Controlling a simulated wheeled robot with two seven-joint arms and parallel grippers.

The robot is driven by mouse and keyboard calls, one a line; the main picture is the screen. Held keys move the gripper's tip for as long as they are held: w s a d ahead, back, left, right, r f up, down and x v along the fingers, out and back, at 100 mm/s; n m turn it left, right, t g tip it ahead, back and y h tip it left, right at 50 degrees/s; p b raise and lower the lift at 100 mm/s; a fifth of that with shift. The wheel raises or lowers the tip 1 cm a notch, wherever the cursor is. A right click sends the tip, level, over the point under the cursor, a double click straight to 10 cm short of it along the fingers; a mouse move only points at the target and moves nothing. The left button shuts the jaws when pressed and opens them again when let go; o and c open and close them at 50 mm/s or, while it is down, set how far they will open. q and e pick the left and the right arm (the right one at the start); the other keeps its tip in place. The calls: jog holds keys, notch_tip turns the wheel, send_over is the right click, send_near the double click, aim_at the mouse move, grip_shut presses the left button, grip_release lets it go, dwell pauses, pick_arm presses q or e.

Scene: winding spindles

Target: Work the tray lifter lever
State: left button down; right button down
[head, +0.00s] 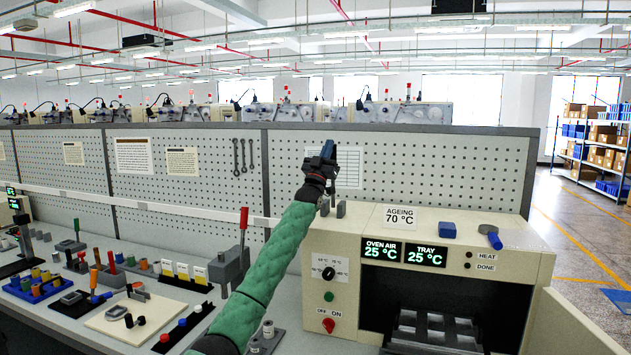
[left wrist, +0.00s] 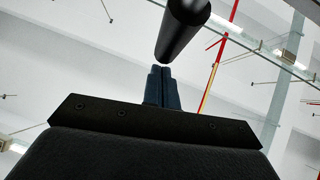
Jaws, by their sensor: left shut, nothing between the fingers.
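My left gripper (head: 328,150) is raised above the left end of the oven's top, in front of the pegboard. Its dark fingers are closed together and empty, and they also show in the left wrist view (left wrist: 164,86). A dark round-ended bar (left wrist: 184,28) is just beyond the fingertips in that view, apparently with nothing gripped; whether it touches them I cannot tell. It may be the tray lifter lever, but I cannot be sure. Small grey brackets (head: 341,208) stand on the oven top below the gripper. My right gripper is not in view.
The ageing oven (head: 460,265) has an open front with a dark tray (head: 433,328) inside. A blue block (head: 447,230) and a blue-ended part (head: 491,238) lie on top. A red-handled lever (head: 243,220) stands left of my arm. Small fixtures crowd the left bench.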

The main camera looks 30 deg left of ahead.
pick_arm(q)
jog(key=w+a+n+g+y, duration=0.1)
jog(key=w+a+g, duration=0.1)
jog(key=w, duration=0.6)
jog(key=shift+w+g, duration=0.4)
jog(key=shift+g, duration=0.2)
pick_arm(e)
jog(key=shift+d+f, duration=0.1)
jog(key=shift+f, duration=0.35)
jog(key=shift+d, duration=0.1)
